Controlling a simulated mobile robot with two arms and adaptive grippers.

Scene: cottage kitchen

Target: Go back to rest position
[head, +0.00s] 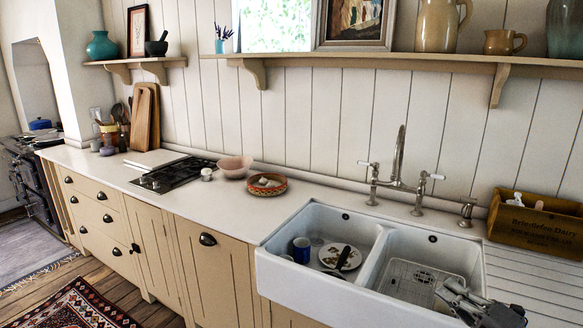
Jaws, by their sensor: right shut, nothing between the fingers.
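My right gripper (466,300) shows at the lower right, above the front edge of the white double sink (335,290). It is shut with nothing between its fingers. My left gripper is out of view. The left basin holds a blue mug (301,250), a plate (351,257) with a dark utensil on it, and what look like clear glasses. The right basin holds only a wire rack (410,279).
A bridge tap (397,170) stands behind the sink. A wooden crate (535,222) stands at the right on the grooved drainer. A patterned bowl (267,184), a pink bowl (235,166) and a hob (172,174) are on the counter (225,192). Wooden floor is free at lower left, beside a red rug (75,305).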

